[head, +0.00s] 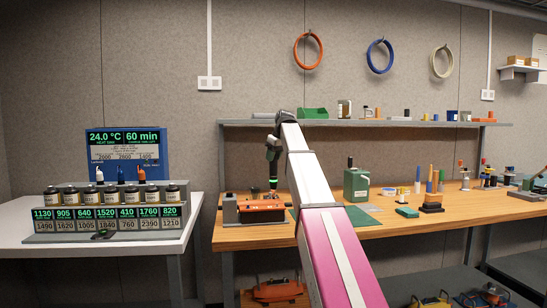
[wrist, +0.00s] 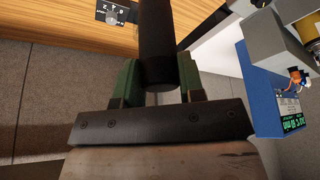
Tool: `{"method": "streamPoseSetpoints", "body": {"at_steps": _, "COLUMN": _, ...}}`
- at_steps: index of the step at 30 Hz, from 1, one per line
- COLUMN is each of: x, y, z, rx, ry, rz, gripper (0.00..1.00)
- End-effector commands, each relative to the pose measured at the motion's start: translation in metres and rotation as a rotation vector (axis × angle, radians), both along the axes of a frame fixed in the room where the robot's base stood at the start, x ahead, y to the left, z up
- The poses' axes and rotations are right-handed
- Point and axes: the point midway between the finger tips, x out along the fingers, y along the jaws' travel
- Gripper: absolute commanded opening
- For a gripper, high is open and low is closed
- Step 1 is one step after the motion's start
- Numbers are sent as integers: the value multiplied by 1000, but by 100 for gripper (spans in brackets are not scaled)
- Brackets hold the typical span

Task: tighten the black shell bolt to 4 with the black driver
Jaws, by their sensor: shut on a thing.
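My gripper (head: 273,150) is above the left part of the wooden bench in the head view. In the wrist view its two green fingers (wrist: 158,80) are shut on a thick black cylinder, the black driver (wrist: 158,40). In the head view the driver (head: 273,182) points down, with its lower end at the top of an orange unit (head: 262,207) on the bench. I cannot tell whether the driver's tip touches anything there. The black shell bolt cannot be made out, and no tightness reading for it is legible.
A grey block (head: 230,209) stands left of the orange unit. A green canister (head: 356,185) stands to the right, with several small tools beyond. A shelf (head: 350,123) runs behind. A white table (head: 110,250) with jars and a blue display (head: 127,150) is at left.

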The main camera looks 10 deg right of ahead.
Motion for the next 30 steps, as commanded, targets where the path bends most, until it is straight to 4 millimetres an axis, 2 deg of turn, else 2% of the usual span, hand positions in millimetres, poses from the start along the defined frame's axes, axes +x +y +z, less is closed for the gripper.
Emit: {"method": "streamPoseSetpoints", "body": {"at_steps": 30, "x": 0, "y": 0, "z": -8, "rx": 1, "ry": -1, "rz": 0, "gripper": 2}}
